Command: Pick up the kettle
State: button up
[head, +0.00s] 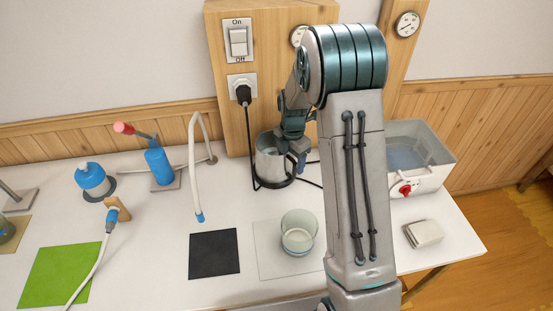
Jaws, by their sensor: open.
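The kettle (268,168) appears to be the grey metal vessel standing on a dark round base at the back of the table, below the wall socket. A black cord runs from the socket down to this base. My gripper (297,164) is at the kettle's right side, pointing down, with its jaws open. The gripper and arm hide the right part of the kettle. I cannot tell whether the fingers are around its handle or touching it.
A glass jar (298,232) stands in front, with a black mat (214,253) to its left. A bent white spout (195,165) rises left of the kettle. A grey tank (425,160) with a red tap and a folded cloth (423,233) are at right. A green mat (58,272) lies front left.

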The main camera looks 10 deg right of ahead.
jog(key=shift+f, duration=1.05)
grip_shut()
jog(key=shift+w+r, duration=0.1)
jog(key=shift+r, duration=0.1)
